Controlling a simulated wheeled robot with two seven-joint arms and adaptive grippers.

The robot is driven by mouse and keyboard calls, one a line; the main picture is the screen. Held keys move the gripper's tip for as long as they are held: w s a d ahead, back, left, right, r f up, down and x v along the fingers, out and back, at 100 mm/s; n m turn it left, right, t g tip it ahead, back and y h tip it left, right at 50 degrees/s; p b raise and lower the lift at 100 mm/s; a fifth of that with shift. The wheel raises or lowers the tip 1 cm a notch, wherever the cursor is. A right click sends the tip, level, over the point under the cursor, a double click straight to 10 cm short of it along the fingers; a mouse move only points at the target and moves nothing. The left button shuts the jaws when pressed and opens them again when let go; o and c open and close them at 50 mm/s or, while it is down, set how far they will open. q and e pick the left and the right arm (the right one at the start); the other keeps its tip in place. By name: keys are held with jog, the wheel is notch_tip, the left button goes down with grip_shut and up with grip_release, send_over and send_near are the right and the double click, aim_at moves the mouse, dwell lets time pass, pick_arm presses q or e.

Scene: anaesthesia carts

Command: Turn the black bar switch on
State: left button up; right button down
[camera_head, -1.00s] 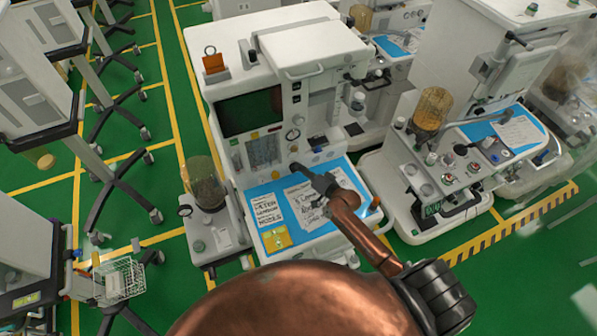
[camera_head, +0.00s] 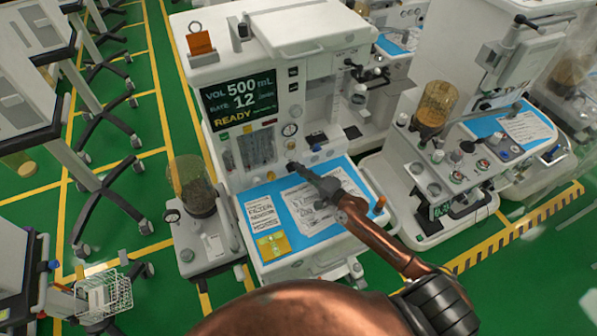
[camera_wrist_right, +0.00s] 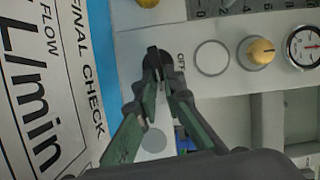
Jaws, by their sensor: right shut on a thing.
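The black bar switch (camera_wrist_right: 153,53) is on the pale front panel of the middle cart (camera_head: 215,83), beside a printed OFF label in the right wrist view. My right gripper (camera_head: 297,169) reaches it from the lower right in the head view. In the wrist view its two fingers (camera_wrist_right: 160,80) are closed around the bar and hide part of it. The cart's screen (camera_head: 240,100) is lit and reads VOL 500 mL, RATE 12 and READY. My left gripper is not in view.
A yellow knob (camera_wrist_right: 261,51) and a round gauge (camera_wrist_right: 304,46) are right of the switch in the wrist view. Printed sheets (camera_head: 262,215) lie on the blue worktop below the panel. A bellows jar (camera_head: 193,188) stands left; another cart (camera_head: 420,185) stands close on the right.

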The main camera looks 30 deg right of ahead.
dwell(0.3)
jog(key=c, duration=2)
grip_release()
jog(key=shift+c, duration=0.2)
jog(key=v, duration=1.2)
